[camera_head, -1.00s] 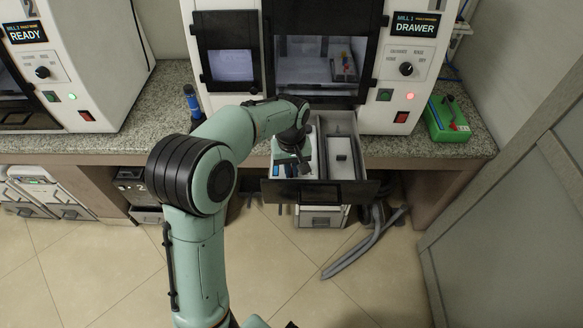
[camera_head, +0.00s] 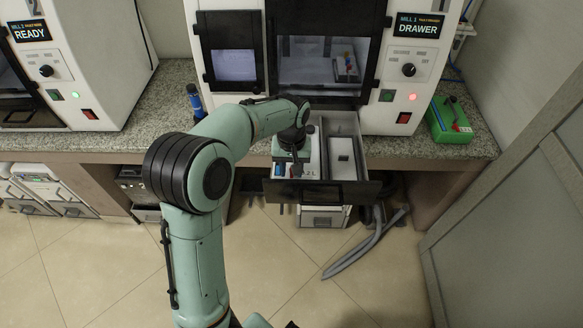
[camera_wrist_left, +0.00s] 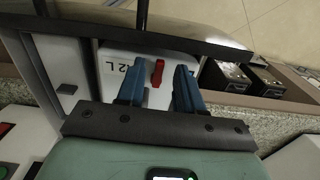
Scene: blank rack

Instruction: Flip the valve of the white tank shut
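The white tank (camera_wrist_left: 120,66) sits in the pulled-out drawer (camera_head: 357,190); its printed label shows upside down in the left wrist view. A small red valve lever (camera_wrist_left: 157,72) stands out on the tank's face. My left gripper (camera_wrist_left: 158,82) is open, its two blue fingers on either side of the lever with visible gaps. In the head view my left gripper (camera_head: 290,168) reaches down over the drawer's left part, and the tank (camera_head: 311,170) shows partly beside it. My arm hides some of the tank. My right gripper is out of view.
The drawer belongs to the mill (camera_head: 360,115) whose sign reads DRAWER. A grey divided compartment (camera_head: 342,150) lies right of the tank. A blue-and-black bottle (camera_head: 194,101) and a green box (camera_head: 450,122) stand on the counter. Grey hoses (camera_head: 365,245) lie on the floor.

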